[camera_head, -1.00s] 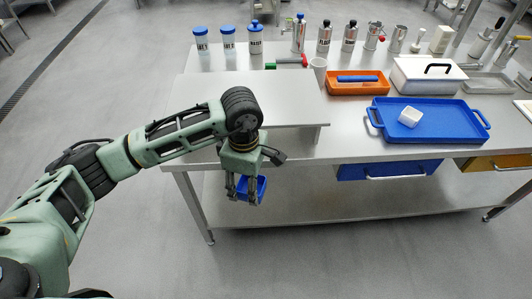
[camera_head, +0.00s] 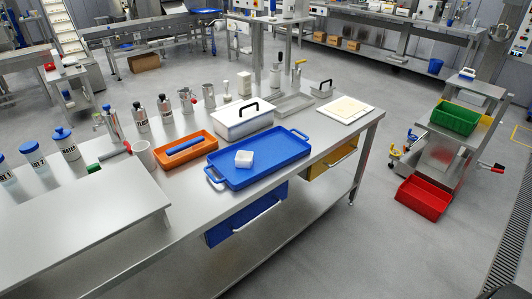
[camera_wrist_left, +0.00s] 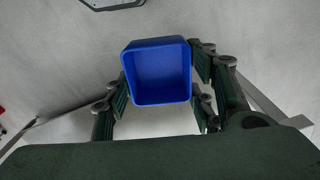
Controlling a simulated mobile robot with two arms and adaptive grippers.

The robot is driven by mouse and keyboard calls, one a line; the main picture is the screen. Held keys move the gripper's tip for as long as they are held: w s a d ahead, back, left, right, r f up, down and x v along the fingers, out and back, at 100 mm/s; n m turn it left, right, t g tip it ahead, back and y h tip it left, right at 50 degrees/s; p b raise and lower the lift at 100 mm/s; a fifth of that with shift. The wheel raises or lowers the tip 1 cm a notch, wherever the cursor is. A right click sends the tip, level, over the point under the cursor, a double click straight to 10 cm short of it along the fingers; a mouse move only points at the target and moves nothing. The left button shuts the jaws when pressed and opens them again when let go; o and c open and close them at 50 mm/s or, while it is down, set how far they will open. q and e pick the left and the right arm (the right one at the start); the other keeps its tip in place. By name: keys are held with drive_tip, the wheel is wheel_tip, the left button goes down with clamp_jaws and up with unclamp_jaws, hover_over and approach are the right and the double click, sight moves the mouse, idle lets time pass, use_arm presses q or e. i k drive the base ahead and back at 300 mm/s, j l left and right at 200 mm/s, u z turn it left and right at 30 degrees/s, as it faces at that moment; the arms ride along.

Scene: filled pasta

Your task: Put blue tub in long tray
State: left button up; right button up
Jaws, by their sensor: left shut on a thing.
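The blue tub (camera_wrist_left: 158,72) is a small, open, empty square tub in the left wrist view. My left gripper (camera_wrist_left: 162,88) is shut on it, with fingers on its left and right sides, and grey floor shows around it. Neither the tub nor my left arm shows in the head view. A long, shallow grey metal tray (camera_head: 293,106) lies on the table behind the blue handled tray and looks empty. My right gripper is in neither view.
The steel table (camera_head: 190,215) carries a blue handled tray (camera_head: 265,168) with a white block (camera_head: 244,159), an orange tray (camera_head: 185,150), a lidded white box (camera_head: 242,120), a white board (camera_head: 344,110) and several bottles. A cart with green (camera_head: 455,118) and red (camera_head: 423,197) bins stands right.

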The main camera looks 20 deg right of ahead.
sight(275, 150)
drive_tip(key=i+l, duration=0.1)
drive_tip(key=l, duration=0.25)
drive_tip(key=i+l, duration=0.1)
drive_tip(key=l, duration=0.3)
drive_tip(key=i+l, duration=0.15)
drive_tip(key=l, duration=0.2)
drive_tip(key=i+l, duration=0.1)
drive_tip(key=l, duration=0.3)
drive_tip(key=i+l, duration=0.1)
drive_tip(key=l, duration=0.25)
drive_tip(key=i+l, duration=0.1)
drive_tip(key=l, duration=0.3)
